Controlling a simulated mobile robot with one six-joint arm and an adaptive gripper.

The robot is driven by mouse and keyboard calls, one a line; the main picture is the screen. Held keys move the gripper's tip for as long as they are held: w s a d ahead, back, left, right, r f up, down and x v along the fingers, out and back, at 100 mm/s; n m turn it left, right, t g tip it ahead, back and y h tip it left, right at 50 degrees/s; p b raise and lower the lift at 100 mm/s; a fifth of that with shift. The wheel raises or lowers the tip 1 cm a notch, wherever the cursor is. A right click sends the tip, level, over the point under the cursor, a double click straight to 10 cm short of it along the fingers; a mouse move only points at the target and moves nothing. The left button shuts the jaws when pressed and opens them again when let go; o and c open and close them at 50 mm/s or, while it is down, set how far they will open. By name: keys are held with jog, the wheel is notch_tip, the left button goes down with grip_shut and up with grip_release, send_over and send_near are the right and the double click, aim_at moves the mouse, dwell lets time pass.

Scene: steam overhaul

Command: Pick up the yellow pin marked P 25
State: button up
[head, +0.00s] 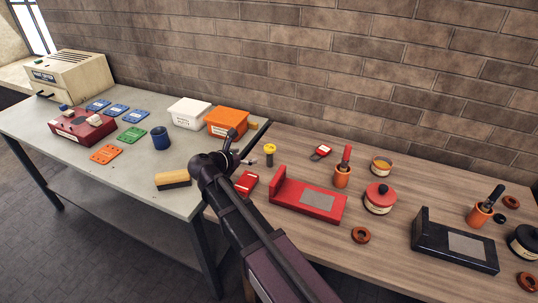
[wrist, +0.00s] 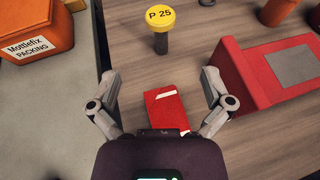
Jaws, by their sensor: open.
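The yellow pin marked P 25 (wrist: 160,18) stands upright on the wooden bench, with a round yellow head and a dark shaft. In the head view the yellow pin (head: 269,150) stands near the left end of the wooden bench. My gripper (wrist: 163,82) is open and empty, its two fingers spread wide. In the wrist view the pin is beyond the fingertips, roughly midway between them. In the head view my gripper (head: 245,160) is just left of the pin, apart from it.
A red booklet-like item (wrist: 167,110) lies below the gripper. A red block stand (wrist: 270,75) is to the right. An orange bin labelled Mottlefix Packing (wrist: 38,30) is on the grey table at left. Bare wood surrounds the pin.

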aim_at(266, 150)
jog(key=b+x, duration=0.3)
jog(key=x, duration=0.4)
jog(key=shift+w+d+f, duration=0.1)
jog(key=shift+w+f, duration=0.05)
jog(key=shift+f, duration=0.1)
jog(key=shift+w+d+f, duration=0.1)
jog(key=shift+w+d, duration=0.25)
jog(key=shift+w, duration=0.1)
jog(key=shift+b+x, duration=1.15)
jog(key=shift+x, duration=1.45)
jog(key=shift+c, duration=0.2)
jog(key=c, duration=1.3)
